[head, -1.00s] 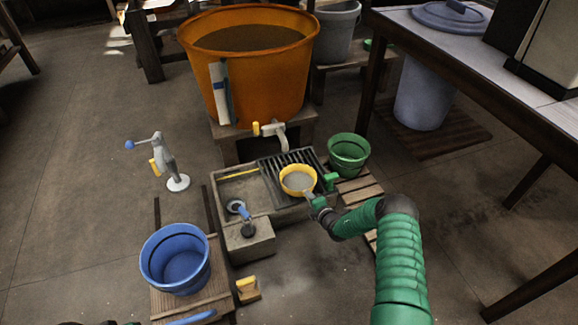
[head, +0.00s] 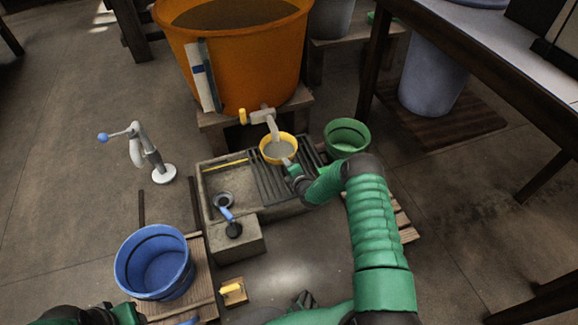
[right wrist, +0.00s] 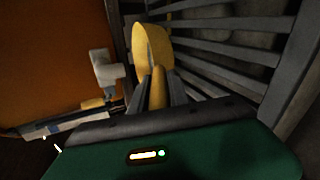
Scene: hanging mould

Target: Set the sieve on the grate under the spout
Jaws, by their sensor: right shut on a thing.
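The sieve (head: 278,151) has a yellow rim and a grey mesh. In the head view it lies over the back of the dark barred grate (head: 268,184), just below the pale spout (head: 272,128), whose tip overlaps its rim. I cannot tell whether it touches the grate. My right gripper (head: 291,168) is shut on the sieve's handle from the near right side. In the right wrist view the yellow handle (right wrist: 158,90) stands between the fingers, the yellow rim (right wrist: 152,48) beyond, and the grate bars (right wrist: 225,50) at right. My left gripper is not visible.
An orange tub (head: 235,60) stands behind the spout. A green bucket (head: 347,137) is close right of the grate. A stone basin (head: 213,185) adjoins the grate's left side. A blue bucket (head: 154,262) and a pump-like stand (head: 150,155) are farther left.

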